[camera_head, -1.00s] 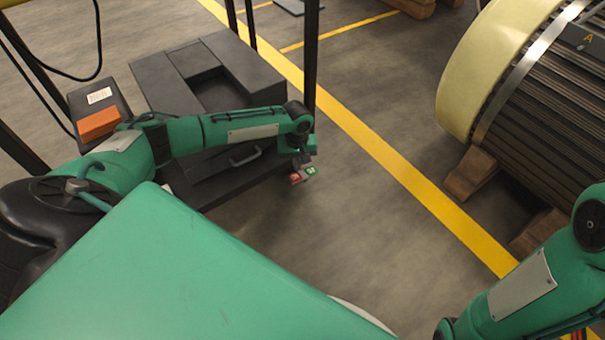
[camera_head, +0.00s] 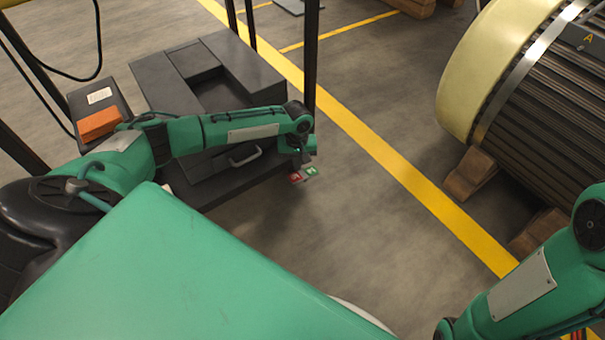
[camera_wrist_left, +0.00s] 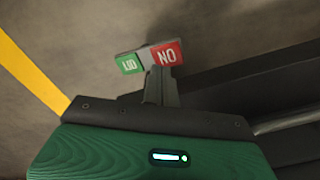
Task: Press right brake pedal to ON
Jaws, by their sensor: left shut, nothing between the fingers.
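A small rocker pedal (camera_head: 303,174) with a red half and a green half shows just past the lower edge of the dark cart. In the left wrist view its red half (camera_wrist_left: 167,54) bears letters that read ON upside down, and its green half (camera_wrist_left: 129,64) has letters I cannot read surely. My left gripper (camera_head: 297,161) is shut and empty. In the left wrist view its fingertips (camera_wrist_left: 158,72) are at the pedal's near edge, by the red half; I cannot tell whether they touch. My right gripper is out of view; only its arm shows at lower right.
The dark cart (camera_head: 262,75), with a handle (camera_head: 244,157), lies beneath and behind my left arm. A dark post (camera_head: 311,50) stands beside it. A large rotor (camera_head: 545,100) rests on wooden blocks at right. The floor between them is clear.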

